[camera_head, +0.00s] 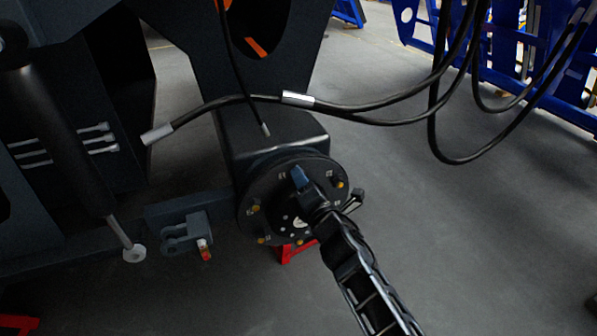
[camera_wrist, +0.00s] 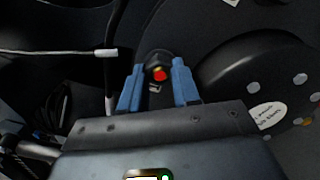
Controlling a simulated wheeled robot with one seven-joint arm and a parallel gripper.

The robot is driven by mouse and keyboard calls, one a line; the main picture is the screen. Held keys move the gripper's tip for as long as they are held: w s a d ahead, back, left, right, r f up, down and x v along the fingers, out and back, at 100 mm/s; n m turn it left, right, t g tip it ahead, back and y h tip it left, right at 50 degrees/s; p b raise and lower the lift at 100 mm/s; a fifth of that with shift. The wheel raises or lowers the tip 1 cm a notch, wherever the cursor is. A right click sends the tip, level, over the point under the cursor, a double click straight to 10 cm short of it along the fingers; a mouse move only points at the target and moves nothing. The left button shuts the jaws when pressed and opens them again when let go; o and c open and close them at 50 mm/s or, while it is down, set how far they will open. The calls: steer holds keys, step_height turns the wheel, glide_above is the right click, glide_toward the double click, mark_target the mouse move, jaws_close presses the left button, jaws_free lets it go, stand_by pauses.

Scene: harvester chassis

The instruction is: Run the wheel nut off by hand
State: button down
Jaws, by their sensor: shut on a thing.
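The round dark wheel hub (camera_head: 262,190) stands at the middle of the head view, with several yellowish studs or nuts around its rim. My gripper (camera_head: 300,176) reaches to the upper part of the hub face from the lower right. In the wrist view my gripper (camera_wrist: 158,84) has its two blue fingers on either side of a dark round wheel nut (camera_wrist: 155,58), shut on it.
Black hoses (camera_head: 375,106) hang across the upper right, and one passes above the hub. A grey bracket (camera_head: 187,232) with a red-tipped pin juts out left of the hub. A red stand (camera_head: 287,252) shows below. Grey floor on the right is open.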

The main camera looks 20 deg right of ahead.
steer(key=n, duration=0.3)
steer(key=shift+s+f+n, duration=0.1)
steer(key=shift+s+n, duration=0.05)
steer(key=shift+n, duration=0.25)
steer(key=n, duration=0.4)
steer(key=shift+n, duration=0.3)
steer(key=c, duration=0.7)
jaws_free()
steer(key=shift+c, duration=0.2)
steer(key=shift+c, duration=1)
steer(key=shift+s+p, duration=0.35)
steer(key=shift+s, duration=0.7)
